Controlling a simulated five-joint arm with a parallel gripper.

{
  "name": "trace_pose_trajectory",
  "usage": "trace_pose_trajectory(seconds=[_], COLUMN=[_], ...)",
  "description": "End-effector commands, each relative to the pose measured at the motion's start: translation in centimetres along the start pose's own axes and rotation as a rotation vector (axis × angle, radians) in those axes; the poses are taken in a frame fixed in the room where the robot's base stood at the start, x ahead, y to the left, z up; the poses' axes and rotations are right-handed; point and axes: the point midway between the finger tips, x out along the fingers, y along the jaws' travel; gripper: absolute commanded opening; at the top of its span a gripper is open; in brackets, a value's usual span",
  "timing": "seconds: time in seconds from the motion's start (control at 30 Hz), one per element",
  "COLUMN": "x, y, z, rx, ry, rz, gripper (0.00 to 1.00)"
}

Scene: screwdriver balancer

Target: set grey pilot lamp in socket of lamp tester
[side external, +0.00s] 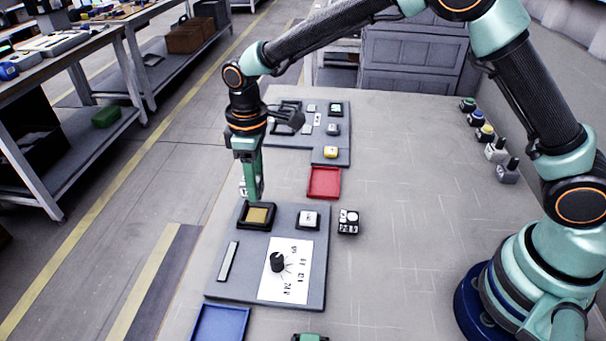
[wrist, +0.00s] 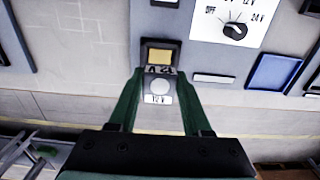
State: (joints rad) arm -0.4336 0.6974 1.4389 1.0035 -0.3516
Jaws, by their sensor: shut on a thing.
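My gripper (side external: 256,196) points down just behind the black-framed socket (side external: 257,215) of the lamp tester (side external: 228,290). The socket has a yellowish floor and looks empty. In the wrist view my gripper (wrist: 160,76) is shut on the grey pilot lamp (wrist: 158,99), a grey block with a pale round face and a 12 V label. The socket (wrist: 160,56) shows just past the lamp, roughly in line with it. In the side view the lamp (side external: 243,188) is mostly hidden by a green finger. It appears upright and clear of the socket; its exact height is unclear.
The tester carries a black dial (side external: 278,262) and a white-topped button (side external: 308,219). A labelled block (side external: 348,221) stands at its right edge. A red tray (side external: 324,182), a blue tray (side external: 220,323) and another panel (side external: 290,150) are nearby.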

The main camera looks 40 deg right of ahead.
Motion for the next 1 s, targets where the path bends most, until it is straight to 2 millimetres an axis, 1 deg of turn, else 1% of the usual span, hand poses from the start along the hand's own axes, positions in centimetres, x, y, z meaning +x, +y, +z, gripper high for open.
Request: trace_pose_trajectory(seconds=[0.4,0.6,0.8,1.0], x=[3.6,5.1,5.9,6.0], y=[0.0,0.0,0.0,0.0], z=[0.1,0.0,0.0,0.0], rx=[-0.001,-0.001,-0.001,-0.001], ry=[-0.003,-0.002,-0.001,0.000], rz=[-0.001,-0.001,0.000,0.000], gripper=[0.00,0.00,0.00,0.00])
